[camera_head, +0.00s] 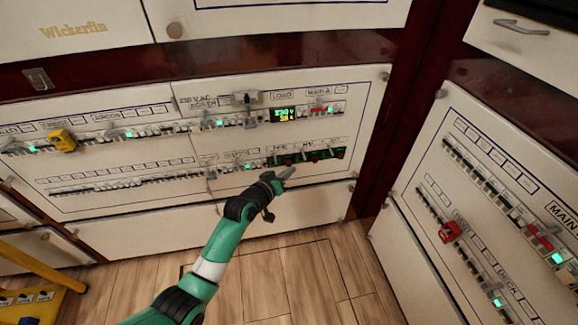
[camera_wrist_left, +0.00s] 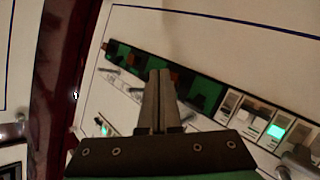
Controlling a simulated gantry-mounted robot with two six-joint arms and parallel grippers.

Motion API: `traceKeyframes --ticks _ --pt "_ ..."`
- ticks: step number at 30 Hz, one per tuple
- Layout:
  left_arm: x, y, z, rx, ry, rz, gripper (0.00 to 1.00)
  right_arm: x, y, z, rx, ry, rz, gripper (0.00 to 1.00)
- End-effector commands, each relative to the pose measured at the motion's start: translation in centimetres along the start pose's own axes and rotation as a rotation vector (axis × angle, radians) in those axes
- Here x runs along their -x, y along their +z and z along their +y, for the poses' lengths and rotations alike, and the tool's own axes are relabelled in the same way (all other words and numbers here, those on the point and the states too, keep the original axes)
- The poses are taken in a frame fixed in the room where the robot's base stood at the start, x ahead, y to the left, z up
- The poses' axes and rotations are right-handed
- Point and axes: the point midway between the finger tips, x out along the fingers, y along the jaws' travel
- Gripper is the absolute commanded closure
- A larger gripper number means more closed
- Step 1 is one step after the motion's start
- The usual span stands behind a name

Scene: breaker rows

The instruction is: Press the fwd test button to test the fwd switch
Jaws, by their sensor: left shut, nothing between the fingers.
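The lower breaker row (camera_head: 150,178) runs along the white panel (camera_head: 120,205) in front of me. At its right end is a group of dark green modules (camera_head: 322,154); the same modules (camera_wrist_left: 205,93) show large in the left wrist view. I cannot read which label is fwd, and no test button can be singled out. My left gripper (camera_head: 287,173) is shut and empty, just below the modules. In the left wrist view its closed fingers (camera_wrist_left: 160,88) overlap the module row and hide part of it; contact cannot be told. My right gripper is not in view.
The upper row has a lit display (camera_head: 283,114), a red switch (camera_head: 318,109) and a yellow lockout (camera_head: 62,140). A second panel with a red lockout (camera_head: 449,232) stands at the right. A yellow step stool (camera_head: 40,268) is at left. The wooden floor (camera_head: 310,275) is clear.

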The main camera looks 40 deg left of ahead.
Motion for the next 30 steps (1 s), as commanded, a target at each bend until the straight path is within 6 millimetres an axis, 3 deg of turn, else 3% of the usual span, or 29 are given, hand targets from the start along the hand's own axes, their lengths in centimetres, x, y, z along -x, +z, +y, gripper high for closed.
traceKeyframes --ticks 7,30 --pt "-0.63 -0.34 -0.48 0.000 0.000 0.000 1.00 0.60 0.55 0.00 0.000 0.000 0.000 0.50" --pt "0.02 -0.06 -0.03 0.000 0.000 0.001 1.00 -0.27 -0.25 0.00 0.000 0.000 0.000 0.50"
